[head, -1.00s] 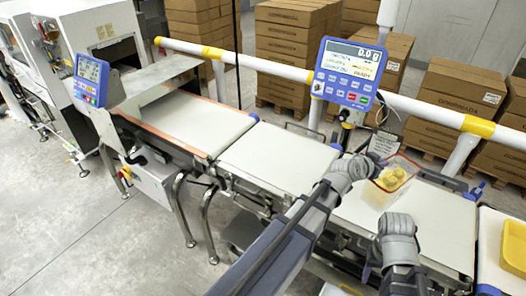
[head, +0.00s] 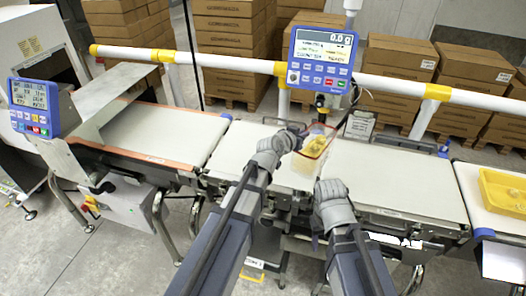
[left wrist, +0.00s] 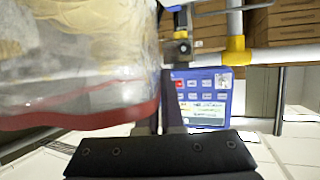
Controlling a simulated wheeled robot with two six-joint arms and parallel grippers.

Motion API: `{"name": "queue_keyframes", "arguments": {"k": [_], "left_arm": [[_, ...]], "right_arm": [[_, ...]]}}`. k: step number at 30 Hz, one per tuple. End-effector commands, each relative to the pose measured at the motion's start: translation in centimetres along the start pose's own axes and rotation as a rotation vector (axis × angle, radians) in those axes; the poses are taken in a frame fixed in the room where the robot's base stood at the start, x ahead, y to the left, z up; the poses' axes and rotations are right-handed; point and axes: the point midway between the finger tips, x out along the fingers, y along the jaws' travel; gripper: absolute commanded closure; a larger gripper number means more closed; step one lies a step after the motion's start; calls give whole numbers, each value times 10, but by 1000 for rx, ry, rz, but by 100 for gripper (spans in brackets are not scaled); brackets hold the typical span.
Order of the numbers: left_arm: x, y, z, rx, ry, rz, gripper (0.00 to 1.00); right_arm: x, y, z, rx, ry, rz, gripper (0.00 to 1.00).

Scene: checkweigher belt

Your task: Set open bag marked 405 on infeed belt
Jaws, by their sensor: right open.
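The open bag (head: 313,160) is clear with a red rim and yellow contents. No number can be read on it. My left gripper (head: 300,137) is at its left side and appears shut on its rim, holding it near the join of the middle belt (head: 245,145) and the right belt (head: 385,178). In the left wrist view the bag (left wrist: 75,60) fills the upper left, its red rim close to the dark finger. Whether its bottom touches a belt is unclear. My right gripper (head: 332,190) is open and empty, just below and right of the bag.
A blue weight display (head: 320,60) stands behind the bag, with a white rail (head: 230,62) along the back. A second display (head: 35,108) is at left. A yellow tray (head: 502,188) sits at far right. The right belt's surface is clear.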

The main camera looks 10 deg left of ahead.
Motion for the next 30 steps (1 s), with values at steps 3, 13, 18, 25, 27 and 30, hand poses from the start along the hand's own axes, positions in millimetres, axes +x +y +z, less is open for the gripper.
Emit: {"name": "queue_keyframes", "arguments": {"k": [3,13,18,25,27,30], "left_arm": [[3,-34,-2,-22,0,-49,100],[-2,-151,-3,-96,1,-219,100],[-9,-188,-1,-120,2,-273,100],[-13,-204,0,-129,3,-297,100],[-13,-204,1,-129,3,-297,100],[-11,-204,5,-129,3,-297,100]], "right_arm": [[-1,0,0,0,0,0,50],[-3,0,0,0,0,0,50],[-4,0,0,0,0,0,50],[-4,0,0,0,0,0,50],[-3,0,0,0,0,0,50],[1,0,0,0,0,0,50]]}}
